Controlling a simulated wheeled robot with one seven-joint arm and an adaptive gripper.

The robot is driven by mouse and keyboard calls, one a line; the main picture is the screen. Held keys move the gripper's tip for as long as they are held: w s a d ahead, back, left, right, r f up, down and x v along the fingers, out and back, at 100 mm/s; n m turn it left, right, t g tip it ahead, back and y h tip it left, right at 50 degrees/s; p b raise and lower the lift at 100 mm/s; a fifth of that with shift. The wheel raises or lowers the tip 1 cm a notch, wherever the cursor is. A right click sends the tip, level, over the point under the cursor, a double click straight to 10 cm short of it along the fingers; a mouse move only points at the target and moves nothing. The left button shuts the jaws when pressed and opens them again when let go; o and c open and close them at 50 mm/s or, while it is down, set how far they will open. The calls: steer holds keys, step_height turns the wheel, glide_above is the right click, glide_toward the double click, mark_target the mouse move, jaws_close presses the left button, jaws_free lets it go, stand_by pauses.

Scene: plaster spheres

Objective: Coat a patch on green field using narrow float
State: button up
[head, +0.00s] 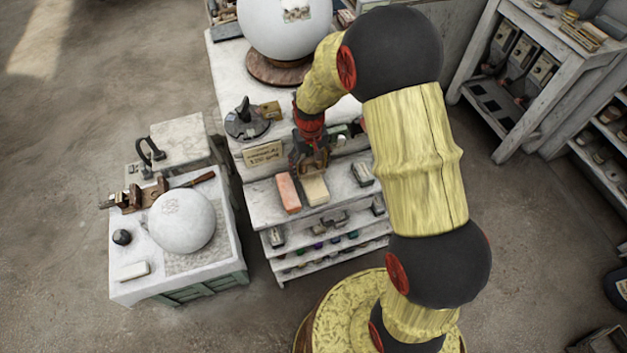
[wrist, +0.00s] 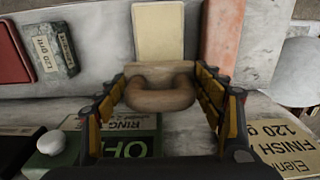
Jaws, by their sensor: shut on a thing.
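My gripper (head: 309,168) points down at the stepped bench. In the wrist view its fingers (wrist: 162,100) are closed around a rounded wooden handle (wrist: 162,97). The handle joins a pale wooden piece (wrist: 165,74), apparently a float. A cream block (wrist: 158,30) lies just beyond it; I cannot tell whether it belongs to the same tool. The cream block (head: 315,190) also shows in the head view, next to a salmon-pink block (head: 288,193). A large white sphere (head: 285,25) stands behind on a round wooden base. I cannot make out a green field on it.
A second, smaller white sphere (head: 181,220) sits on the left bench, with a brown clamp-like tool (head: 138,193) nearby. A card sign (head: 263,154) stands left of my gripper. A green labelled box (wrist: 125,138) is close to my fingers. Shelves (head: 535,85) stand at right; the floor between is open.

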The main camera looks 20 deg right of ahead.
mark_target(314, 185)
steer(key=shift+r, duration=0.1)
steer(key=s+r+p, duration=0.1)
steer(key=r, duration=0.1)
steer(key=s+r+p, duration=0.1)
steer(key=s+r, duration=0.1)
steer(key=shift+r+p, duration=0.1)
steer(key=shift+p, duration=0.25)
steer(key=shift+s+f+b, duration=0.2)
steer(key=shift+f+b, duration=1.7)
steer(key=shift+f, duration=0.95)
steer(key=shift+s+f+b, duration=0.1)
steer(key=shift+f+b, duration=0.2)
steer(key=shift+f, duration=0.25)
step_height(314, 185, up, 7)
steer(key=p, duration=0.4)
steer(key=shift+p, duration=0.3)
stand_by(0.4)
